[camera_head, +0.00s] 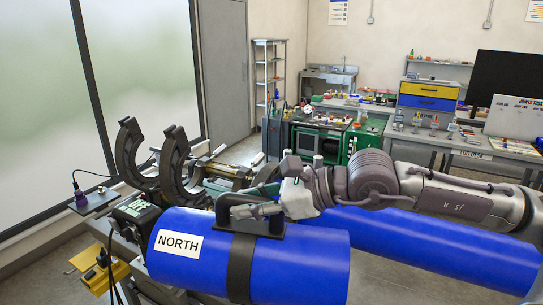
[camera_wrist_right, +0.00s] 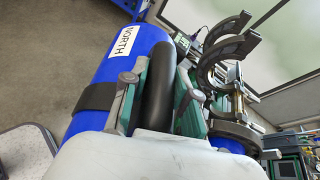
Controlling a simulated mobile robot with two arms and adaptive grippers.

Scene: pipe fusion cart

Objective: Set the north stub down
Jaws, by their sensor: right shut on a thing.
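The north stub (camera_head: 190,265) is a thick blue pipe piece with a white NORTH label, a black strap and a black handle on top. It lies level across the lower middle of the head view. My right gripper (camera_head: 258,208) comes in from the right and is shut on the handle. The right wrist view shows the black handle (camera_wrist_right: 158,88) between the green-padded fingers, with the blue stub (camera_wrist_right: 92,65) beneath. The stub's underside is hidden, so I cannot tell whether it touches any support. My left gripper is not in view.
Open black clamp rings (camera_head: 130,155) of the fusion cart stand just behind the stub. A second blue pipe (camera_head: 430,245) lies to the right, behind it. A dark control box (camera_head: 135,212) and a yellow unit (camera_head: 95,265) are at left. Workbenches stand at the back.

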